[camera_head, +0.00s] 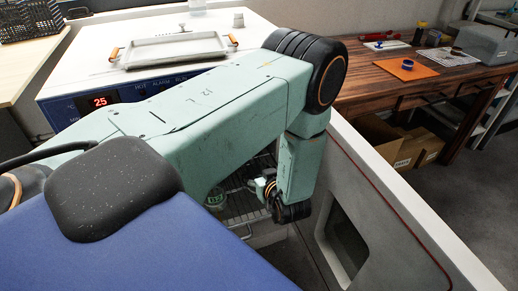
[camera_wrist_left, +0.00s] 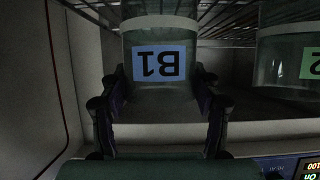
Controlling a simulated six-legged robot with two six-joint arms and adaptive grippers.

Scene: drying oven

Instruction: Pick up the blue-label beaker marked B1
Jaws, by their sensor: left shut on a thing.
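The beaker B1 (camera_wrist_left: 158,62) has a blue label and shows upside down in the left wrist view. My left gripper (camera_wrist_left: 158,88) is shut on it, with one finger on each side of the glass. In the head view my left gripper (camera_head: 268,190) is at the oven's open front, mostly hidden behind my arm; beaker B1 cannot be made out there. A second beaker with a green label (camera_wrist_left: 311,63) stands beside B1 in the wrist view, and shows in the head view (camera_head: 215,198). My right gripper is not in view.
The drying oven (camera_head: 70,108) has its door (camera_head: 390,215) open to the right, close to my arm. Wire shelves (camera_head: 243,203) are inside. A metal tray (camera_head: 175,50) lies on the oven's top. A wooden table (camera_head: 375,88) stands at the back right.

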